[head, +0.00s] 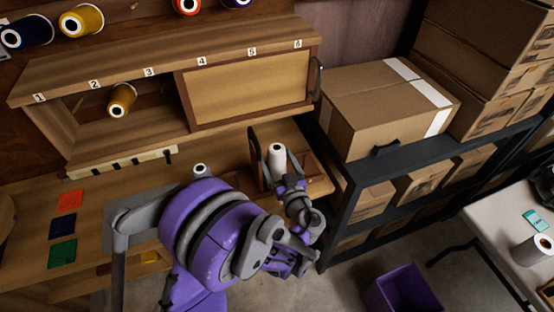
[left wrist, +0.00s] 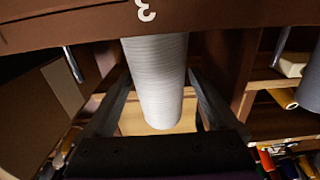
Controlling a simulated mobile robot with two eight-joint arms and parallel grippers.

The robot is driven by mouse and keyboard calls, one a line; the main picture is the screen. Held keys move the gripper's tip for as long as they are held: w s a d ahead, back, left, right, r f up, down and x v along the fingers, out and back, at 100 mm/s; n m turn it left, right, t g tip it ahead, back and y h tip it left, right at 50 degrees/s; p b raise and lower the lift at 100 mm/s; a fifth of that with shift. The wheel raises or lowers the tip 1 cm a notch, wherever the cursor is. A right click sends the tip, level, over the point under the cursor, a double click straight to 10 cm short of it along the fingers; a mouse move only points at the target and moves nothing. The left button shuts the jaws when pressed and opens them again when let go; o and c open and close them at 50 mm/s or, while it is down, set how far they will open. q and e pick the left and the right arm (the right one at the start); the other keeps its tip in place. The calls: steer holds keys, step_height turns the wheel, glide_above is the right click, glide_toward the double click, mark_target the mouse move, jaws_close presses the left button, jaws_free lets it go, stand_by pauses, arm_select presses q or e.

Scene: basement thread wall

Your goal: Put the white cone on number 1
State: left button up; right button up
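The white cone (head: 277,155) stands roughly upright at the end of my left arm in the head view. My left gripper (head: 284,182) is at its lower part. The bay under number 1 looks empty. My right gripper is not in view.
A gold cone (head: 121,99) sits in the shelf near numbers 2 and 3. A wooden panel (head: 250,88) covers the bays under 4 to 6. Another pale-topped cone (head: 200,170) stands behind my arm. Cardboard boxes (head: 385,105) fill the right-hand rack.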

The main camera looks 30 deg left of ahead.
arm_select(q)
steer(key=shift+r, duration=0.1)
steer(key=shift+s+d+r, duration=0.1)
steer(key=shift+d+r, duration=0.05)
steer(key=v, duration=1.1)
steer(key=s+a+f+m+g+h, duration=0.5)
steer(key=s+g+h, duration=0.1)
steer(key=s, duration=0.1)
steer(key=s+d+m+h, duration=0.5)
steer(key=s+d+h, duration=0.1)
steer(key=s+h, duration=0.1)
steer(key=shift+s+d+g+h, duration=0.3)
steer(key=shift+s+d+h, duration=0.1)
steer(key=shift+s, duration=0.5)
